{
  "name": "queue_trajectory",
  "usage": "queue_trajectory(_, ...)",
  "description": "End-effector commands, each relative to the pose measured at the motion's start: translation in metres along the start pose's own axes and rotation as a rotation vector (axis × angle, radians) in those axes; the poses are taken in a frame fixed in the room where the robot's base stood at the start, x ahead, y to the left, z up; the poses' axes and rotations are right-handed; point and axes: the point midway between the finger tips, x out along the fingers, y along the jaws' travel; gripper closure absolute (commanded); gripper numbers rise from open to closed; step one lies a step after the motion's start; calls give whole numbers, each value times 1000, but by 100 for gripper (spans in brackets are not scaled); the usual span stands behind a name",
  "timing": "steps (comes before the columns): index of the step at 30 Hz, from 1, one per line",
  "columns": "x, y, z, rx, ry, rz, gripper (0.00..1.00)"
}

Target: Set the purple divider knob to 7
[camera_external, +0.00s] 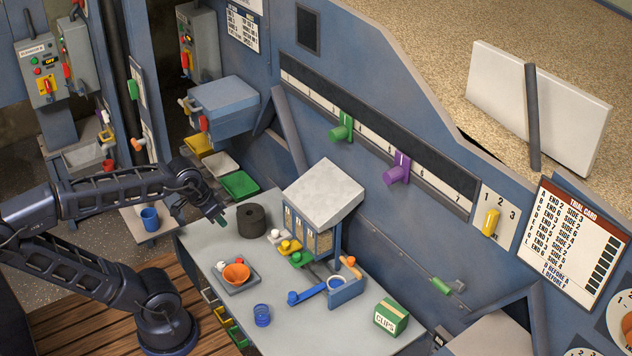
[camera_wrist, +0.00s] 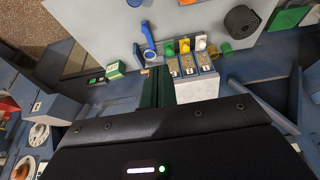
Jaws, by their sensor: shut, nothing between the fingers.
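The purple divider knob (camera_external: 398,168) sits on the long sloping numbered scale (camera_external: 430,180) on the blue machine wall. It stands to the left of the 7 mark near the scale's right end; its exact reading is too small to tell. My gripper (camera_external: 219,216) is shut and empty over the left end of the grey bench, well left of and below the purple knob. The gripper's fingers also show in the wrist view (camera_wrist: 157,88). I do not see the purple knob in the wrist view.
A green knob (camera_external: 342,128) shares the scale, left of the purple one. A yellow lever (camera_external: 490,222) is to the right. The bench holds a black roll (camera_external: 251,220), an orange bowl (camera_external: 236,273), a grey-topped box (camera_external: 323,193) and a green clips box (camera_external: 391,317).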

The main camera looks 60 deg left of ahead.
Motion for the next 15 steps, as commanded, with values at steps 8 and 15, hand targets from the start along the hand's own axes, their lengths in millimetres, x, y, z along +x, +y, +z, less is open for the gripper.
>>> queue_trajectory(8, -21, 12, -68, -9, -10, 49, 100)
queue_trajectory(15, -36, 24, -138, -13, -16, 104, 100)
